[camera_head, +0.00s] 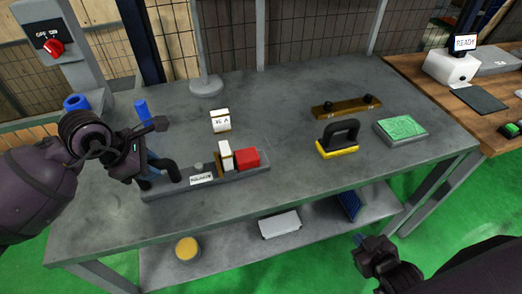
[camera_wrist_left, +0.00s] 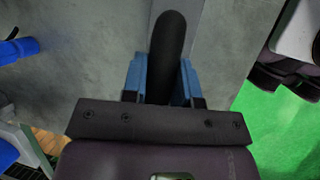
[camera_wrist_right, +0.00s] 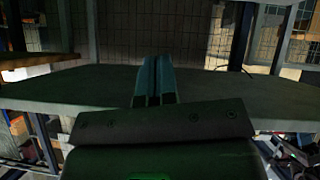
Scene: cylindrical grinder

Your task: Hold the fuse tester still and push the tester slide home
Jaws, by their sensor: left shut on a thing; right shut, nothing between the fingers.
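The fuse tester (camera_head: 232,187) is a long grey base lying along the front of the grey bench. A black handle (camera_head: 172,172) stands at its left end, then a white label, an upright white-and-brown block (camera_head: 226,156) and a red block (camera_head: 247,158) toward its right. I cannot tell for certain which part is the slide. My left gripper (camera_head: 153,166) is shut on the black handle, which shows between its blue fingers in the left wrist view (camera_wrist_left: 168,55). My right gripper (camera_head: 361,241) is shut and empty, in front of the bench and apart from the tester.
A white-and-tan block (camera_head: 220,121) with lettering stands behind the tester. A black-handled yellow tool (camera_head: 338,139), a brown bar (camera_head: 346,107) and a green-topped block (camera_head: 401,131) lie to the right. The bench between tester and yellow tool is clear.

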